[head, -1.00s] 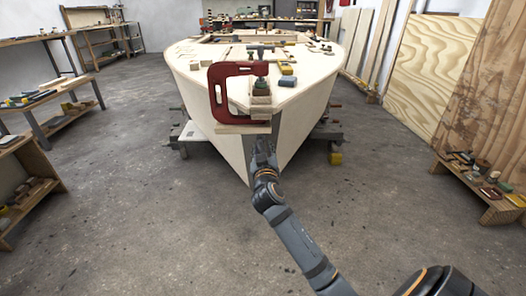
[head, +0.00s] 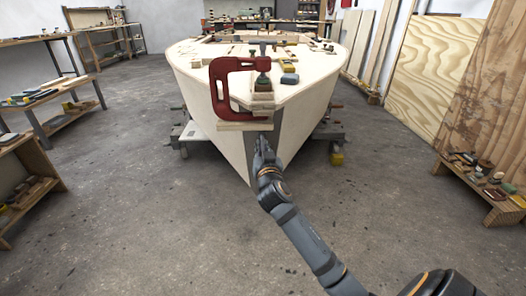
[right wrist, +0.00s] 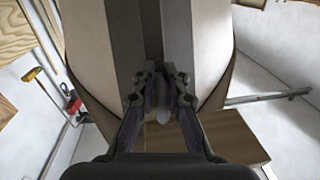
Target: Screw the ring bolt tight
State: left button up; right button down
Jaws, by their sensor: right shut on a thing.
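My right gripper (head: 263,146) is at the grey stem strip (head: 253,172) on the bow of the plywood hull (head: 312,118), just below the red clamp. In the right wrist view the two fingers of this gripper (right wrist: 160,84) reach toward the stem and are shut on a small grey piece (right wrist: 163,113), taken to be the ring bolt. The fingers hide much of it, and its thread and seat cannot be made out. In the head view the bolt is hidden by the gripper. My left gripper is not in view.
A large red clamp (head: 219,90) grips the bow above my right gripper, with a wood pad (head: 243,126) under it. Blocks and tools lie on the deck. A dolly (head: 331,133) carries the hull. The floor (head: 150,230) in front is clear.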

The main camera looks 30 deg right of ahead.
jog(key=shift+m, duration=0.4)
jog(key=c, duration=1.4)
grip_release()
jog(key=shift+s+d, duration=0.1)
jog(key=shift+d, duration=0.05)
jog(key=shift+s+a+f, duration=0.1)
jog(key=shift+s+a, duration=0.1)
jog(key=v, duration=1.1)
jog(key=shift+s, duration=0.25)
